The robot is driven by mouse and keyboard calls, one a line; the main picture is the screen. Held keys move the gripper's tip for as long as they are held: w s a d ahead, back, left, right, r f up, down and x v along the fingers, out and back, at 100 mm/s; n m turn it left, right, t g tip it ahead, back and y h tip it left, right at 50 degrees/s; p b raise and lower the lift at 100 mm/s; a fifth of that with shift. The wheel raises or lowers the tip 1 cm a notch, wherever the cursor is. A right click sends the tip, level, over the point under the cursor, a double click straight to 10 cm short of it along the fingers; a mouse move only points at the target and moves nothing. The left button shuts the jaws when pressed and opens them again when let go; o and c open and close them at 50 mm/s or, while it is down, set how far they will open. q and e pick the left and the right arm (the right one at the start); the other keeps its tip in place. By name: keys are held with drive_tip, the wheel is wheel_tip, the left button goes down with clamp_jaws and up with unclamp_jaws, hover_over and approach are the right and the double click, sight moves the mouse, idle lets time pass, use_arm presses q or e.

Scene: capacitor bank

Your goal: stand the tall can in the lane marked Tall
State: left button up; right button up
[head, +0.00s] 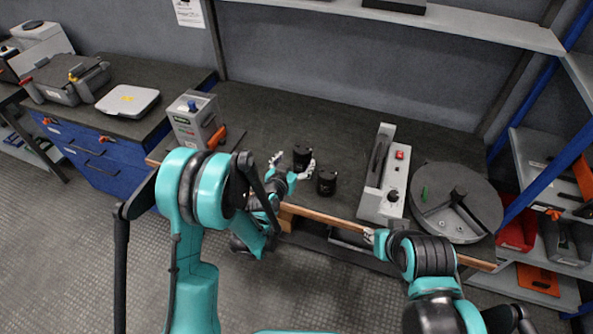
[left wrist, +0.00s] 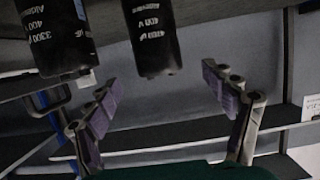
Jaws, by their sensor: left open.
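Two black cans stand on the dark bench in the head view, a farther one (head: 302,157) and a nearer one (head: 326,183) to its right. I cannot tell surely which is taller. My left gripper (head: 294,164) is open at the farther can, its fingers spread either side. In the left wrist view, which looks upside down, the gripper (left wrist: 160,76) is open and empty; one can (left wrist: 150,35) lies ahead between the fingers and a bigger-looking one (left wrist: 58,36) is to the left. My right gripper (head: 374,236) is small and partly hidden near the bench's front edge. I see no readable Tall mark.
A grey box with a red switch (head: 398,156) stands right of the cans. A round dark turntable (head: 456,202) is farther right. A grey tester (head: 194,121) stands at left. A wooden strip (head: 332,218) edges the bench. The bench behind the cans is clear.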

sight(300, 158)
use_arm(q)
drive_tip(key=b+x, duration=0.1)
drive_tip(key=x, duration=0.2)
drive_tip(key=f+b+x, duration=0.1)
drive_tip(key=x, duration=0.3)
drive_tip(key=shift+s+b, duration=0.2)
drive_tip(key=shift+b, duration=0.2)
drive_tip(key=shift+w+d, duration=0.2)
drive_tip(key=shift+w, duration=0.25)
clamp_jaws()
